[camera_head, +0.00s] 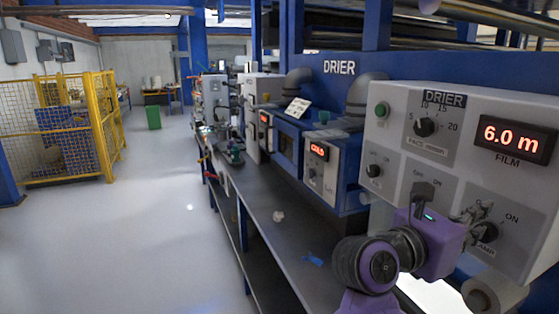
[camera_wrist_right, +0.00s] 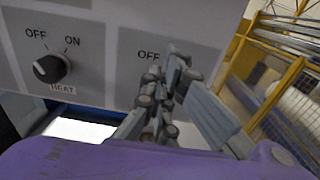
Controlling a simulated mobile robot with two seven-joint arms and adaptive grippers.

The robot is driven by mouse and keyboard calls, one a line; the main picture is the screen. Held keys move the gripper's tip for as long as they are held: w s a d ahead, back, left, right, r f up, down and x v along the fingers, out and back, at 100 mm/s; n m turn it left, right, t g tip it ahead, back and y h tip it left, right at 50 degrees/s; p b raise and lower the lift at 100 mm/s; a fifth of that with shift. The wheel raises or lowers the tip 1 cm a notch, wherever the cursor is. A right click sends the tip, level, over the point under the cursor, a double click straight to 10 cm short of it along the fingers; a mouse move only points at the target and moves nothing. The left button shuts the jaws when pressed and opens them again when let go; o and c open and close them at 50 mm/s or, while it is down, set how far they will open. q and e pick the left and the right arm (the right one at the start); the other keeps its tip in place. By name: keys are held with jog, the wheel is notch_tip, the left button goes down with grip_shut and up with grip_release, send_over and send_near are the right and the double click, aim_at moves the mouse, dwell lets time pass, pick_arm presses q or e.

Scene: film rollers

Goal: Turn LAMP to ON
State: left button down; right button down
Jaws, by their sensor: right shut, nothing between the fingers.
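The LAMP knob (camera_head: 488,233) is a dark round dial at the lower right of the grey drier panel (camera_head: 385,150). Its ON label and part of its name show in the head view; which way it points is unclear. My right gripper (camera_head: 482,213) is at this knob, with its shut fingers against or just in front of it; contact cannot be told. In the right wrist view my gripper (camera_wrist_right: 175,70) covers the knob, and only the OFF label shows beside the fingers. Nothing is seen held. My left gripper is not in view.
The HEAT knob (camera_wrist_right: 50,68) is left of LAMP and points toward OFF. Higher on the panel are another dial (camera_head: 425,127), a green button (camera_head: 382,109) and a display (camera_head: 515,138) reading 6.0 m. A dark bench (camera_head: 265,215) runs along the machine.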

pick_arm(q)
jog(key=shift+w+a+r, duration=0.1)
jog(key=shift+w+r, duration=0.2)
pick_arm(e)
jog(key=shift+d+r, duration=0.15)
jog(key=shift+r, duration=0.1)
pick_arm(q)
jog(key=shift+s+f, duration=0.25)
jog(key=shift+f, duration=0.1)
pick_arm(e)
jog(key=shift+s+d+f, duration=0.1)
jog(key=shift+f, duration=0.3)
jog(key=shift+s+d+f, duration=0.15)
jog(key=shift+s+d, duration=0.15)
jog(key=shift+s, duration=0.2)
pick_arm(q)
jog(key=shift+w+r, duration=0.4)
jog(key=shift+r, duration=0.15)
pick_arm(e)
jog(key=shift+s+d, duration=0.1)
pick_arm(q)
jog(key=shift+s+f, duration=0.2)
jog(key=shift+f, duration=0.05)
pick_arm(e)
jog(key=shift+f, duration=0.15)
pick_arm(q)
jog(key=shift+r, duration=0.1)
